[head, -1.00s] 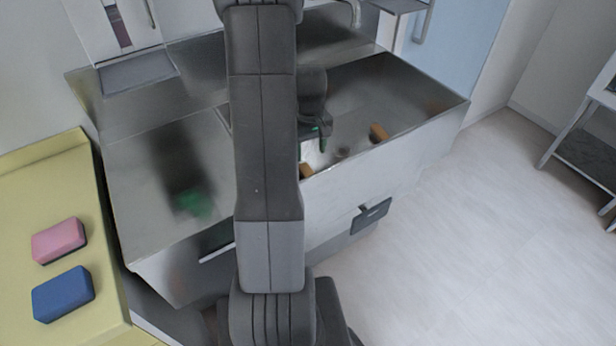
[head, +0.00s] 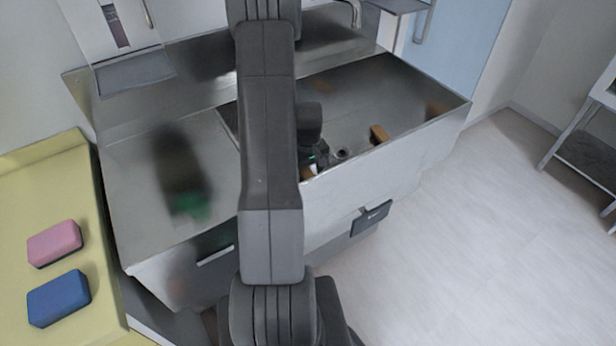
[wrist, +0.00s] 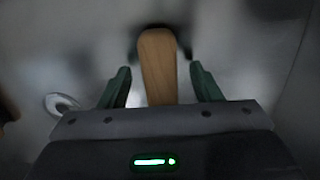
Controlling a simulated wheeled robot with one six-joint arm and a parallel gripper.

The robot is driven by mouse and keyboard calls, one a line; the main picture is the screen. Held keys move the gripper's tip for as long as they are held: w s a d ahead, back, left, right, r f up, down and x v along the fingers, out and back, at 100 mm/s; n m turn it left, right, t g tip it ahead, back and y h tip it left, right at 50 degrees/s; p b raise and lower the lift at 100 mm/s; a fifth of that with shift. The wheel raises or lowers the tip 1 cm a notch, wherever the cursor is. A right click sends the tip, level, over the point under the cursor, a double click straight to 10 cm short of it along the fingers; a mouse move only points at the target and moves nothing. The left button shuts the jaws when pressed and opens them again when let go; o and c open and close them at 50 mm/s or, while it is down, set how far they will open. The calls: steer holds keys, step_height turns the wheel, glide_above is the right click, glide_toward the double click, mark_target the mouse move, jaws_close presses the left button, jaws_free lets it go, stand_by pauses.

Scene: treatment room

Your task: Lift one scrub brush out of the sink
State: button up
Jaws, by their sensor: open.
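A scrub brush with a wooden back (wrist: 158,66) lies in the sink, between the two green fingers of my gripper (wrist: 160,88) in the wrist view. The fingers are open, with a gap on each side of the wood. Dark bristles show at its far end. In the head view only a bit of this brush (head: 309,173) shows, behind the sink's front wall and beside my arm. Another wooden brush (head: 379,134) leans near the front wall of the sink (head: 410,95), to the right of my gripper.
The drain (head: 341,153) lies right of my gripper; it also shows at left in the wrist view (wrist: 62,103). The sink's front wall (head: 400,160) stands close to my gripper. A pink block (head: 54,243) and a blue block (head: 58,298) sit on the yellow top at left.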

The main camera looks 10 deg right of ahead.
steer(key=c, duration=1.1)
